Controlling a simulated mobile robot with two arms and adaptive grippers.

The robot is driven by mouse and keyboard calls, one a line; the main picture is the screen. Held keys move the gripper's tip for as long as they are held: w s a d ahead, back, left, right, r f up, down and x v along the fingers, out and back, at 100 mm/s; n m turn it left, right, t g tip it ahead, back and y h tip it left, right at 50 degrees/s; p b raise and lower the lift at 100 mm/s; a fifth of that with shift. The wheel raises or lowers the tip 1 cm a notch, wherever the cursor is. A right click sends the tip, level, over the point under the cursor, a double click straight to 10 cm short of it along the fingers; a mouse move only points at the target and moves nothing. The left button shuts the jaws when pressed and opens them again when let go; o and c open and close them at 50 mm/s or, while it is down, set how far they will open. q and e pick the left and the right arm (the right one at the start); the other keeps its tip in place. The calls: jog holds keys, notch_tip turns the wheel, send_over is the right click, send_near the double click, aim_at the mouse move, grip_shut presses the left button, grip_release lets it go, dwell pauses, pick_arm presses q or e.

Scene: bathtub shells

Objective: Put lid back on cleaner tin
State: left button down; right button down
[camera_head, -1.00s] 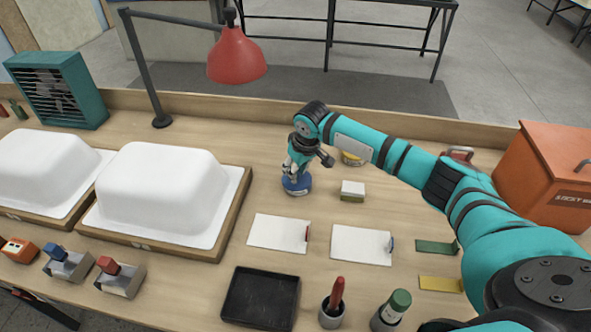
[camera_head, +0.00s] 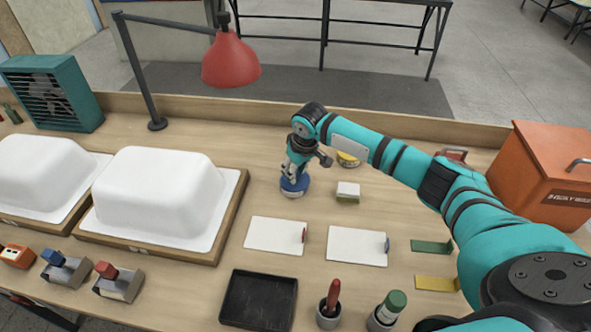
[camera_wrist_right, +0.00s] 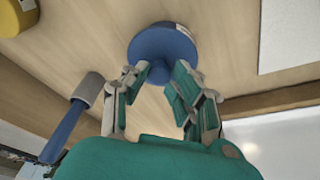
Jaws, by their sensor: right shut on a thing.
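A blue round tin (camera_head: 294,186) with a pale label on its side stands on the bench. Its blue top (camera_wrist_right: 162,50) faces the camera in the right wrist view. My right gripper (camera_head: 293,172) points down over it. Its two fingers (camera_wrist_right: 161,72) are shut on the blue lid at the top. The seam between lid and tin is too small to see, so I cannot tell whether the lid is seated. My left gripper is not in view.
A yellow round container (camera_head: 347,159) is partly hidden behind my right arm. A white and green block (camera_head: 347,191) lies to the right of the tin. White cards (camera_head: 277,235) lie in front.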

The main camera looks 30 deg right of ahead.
jog(key=shift+w+r, duration=0.1)
dwell(0.5)
jog(key=shift+a+p, duration=0.35)
jog(key=shift+p, duration=0.3)
jog(key=shift+p, duration=0.5)
dwell(0.6)
jog(key=shift+s, duration=0.2)
jog(key=c, duration=1.5)
grip_release()
jog(key=shift+f, duration=0.2)
jog(key=o, duration=1)
jog(key=shift+w+d+r, duration=0.1)
jog(key=shift+w+r, duration=0.05)
jog(key=shift+w, duration=0.05)
jog(key=shift+c, duration=0.2)
jog(key=shift+r, duration=0.1)
jog(key=shift+r+p, duration=3.5)
jog(key=shift+p, duration=0.55)
